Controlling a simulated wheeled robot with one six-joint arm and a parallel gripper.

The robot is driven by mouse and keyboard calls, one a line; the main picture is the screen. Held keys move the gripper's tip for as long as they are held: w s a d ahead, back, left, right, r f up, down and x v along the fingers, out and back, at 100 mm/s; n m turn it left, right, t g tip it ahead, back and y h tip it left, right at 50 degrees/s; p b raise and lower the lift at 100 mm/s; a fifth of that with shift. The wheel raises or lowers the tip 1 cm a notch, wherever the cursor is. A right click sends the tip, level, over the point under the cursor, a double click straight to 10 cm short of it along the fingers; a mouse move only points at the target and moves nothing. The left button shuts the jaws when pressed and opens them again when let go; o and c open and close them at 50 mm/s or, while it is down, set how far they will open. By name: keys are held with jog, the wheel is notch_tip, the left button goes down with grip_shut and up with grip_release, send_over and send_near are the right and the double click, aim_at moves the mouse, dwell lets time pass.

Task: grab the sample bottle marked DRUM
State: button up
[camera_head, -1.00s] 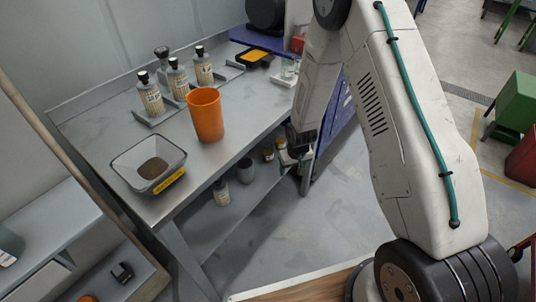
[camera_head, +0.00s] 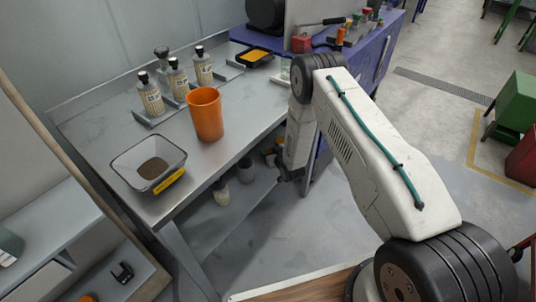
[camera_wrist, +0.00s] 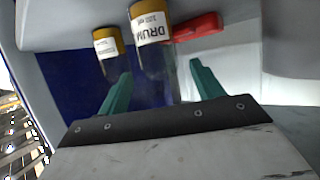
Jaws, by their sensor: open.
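The bottle marked DRUM (camera_wrist: 152,30) shows upside down in the wrist view, with a white label, a yellow-orange band and a clear part towards my palm. My gripper (camera_wrist: 160,82) is open. Its two teal fingers appear on either side of the bottle's clear part; I cannot tell whether they touch it. In the head view my gripper (camera_head: 289,174) is low beside the bench's lower shelf, its fingers mostly hidden by my arm. A second bottle with a yellow-orange band and white label (camera_wrist: 108,45) stands close beside the left finger in the wrist view.
A red object (camera_wrist: 195,26) lies behind the bottle. The grey bench top (camera_head: 235,125) hangs over the lower shelf, which also holds grey containers (camera_head: 221,192). An orange cup (camera_head: 206,115), a tray (camera_head: 150,165) and several dark-capped bottles (camera_head: 177,80) stand on top.

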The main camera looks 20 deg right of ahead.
aim_at(268, 146)
jog(key=x, duration=0.5)
jog(key=shift+r, duration=0.15)
jog(key=c, duration=1.1)
jog(key=shift+o, duration=0.2)
jog(key=shift+r, duration=0.15)
